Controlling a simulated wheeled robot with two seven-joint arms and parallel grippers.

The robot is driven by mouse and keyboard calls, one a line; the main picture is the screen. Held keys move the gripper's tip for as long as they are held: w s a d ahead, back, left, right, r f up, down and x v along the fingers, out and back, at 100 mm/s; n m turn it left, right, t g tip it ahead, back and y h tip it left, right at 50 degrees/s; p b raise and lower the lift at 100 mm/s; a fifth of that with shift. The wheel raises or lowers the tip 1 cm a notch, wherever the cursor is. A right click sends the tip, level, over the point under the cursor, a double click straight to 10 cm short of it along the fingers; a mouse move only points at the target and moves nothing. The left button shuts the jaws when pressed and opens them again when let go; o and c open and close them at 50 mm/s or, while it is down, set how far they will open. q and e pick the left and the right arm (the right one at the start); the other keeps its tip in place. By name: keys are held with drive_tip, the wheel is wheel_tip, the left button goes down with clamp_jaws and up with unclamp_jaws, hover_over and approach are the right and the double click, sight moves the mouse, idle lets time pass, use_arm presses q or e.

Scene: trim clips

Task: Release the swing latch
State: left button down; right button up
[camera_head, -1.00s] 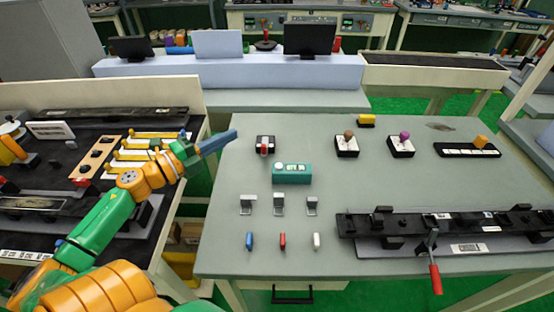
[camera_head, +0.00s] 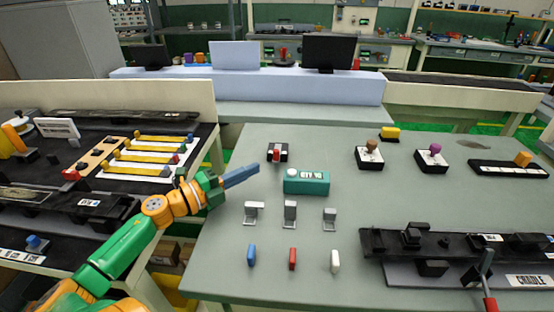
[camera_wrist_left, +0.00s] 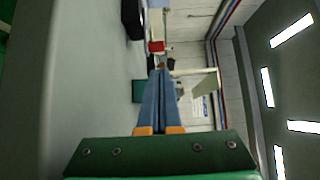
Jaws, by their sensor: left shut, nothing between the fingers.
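A black fixture (camera_head: 437,240) labelled CRADLE lies along the right front of the grey-green table. A lever with a red handle (camera_head: 490,304) sticks out from its front edge, cut off by the bottom of the head view. A small black block with a red lever (camera_head: 277,154) stands near the table's back left. I cannot tell for sure which is the swing latch. My left gripper (camera_head: 257,169) is shut and empty, its blue fingers over the table's left side, close to the red-lever block. The fingers also show together in the left wrist view (camera_wrist_left: 160,74). My right gripper is out of view.
A teal box (camera_head: 307,182) stands just right of my left gripper. Several metal brackets (camera_head: 290,214) and coloured pegs (camera_head: 292,258) stand nearer the front. Two knob blocks (camera_head: 369,156) (camera_head: 431,157) are farther right. A dark side table (camera_head: 120,215) is at left.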

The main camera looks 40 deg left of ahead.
use_arm(q)
drive_tip(key=x, duration=0.8)
drive_tip(key=shift+w, duration=0.25)
drive_tip(key=shift+f, duration=0.1)
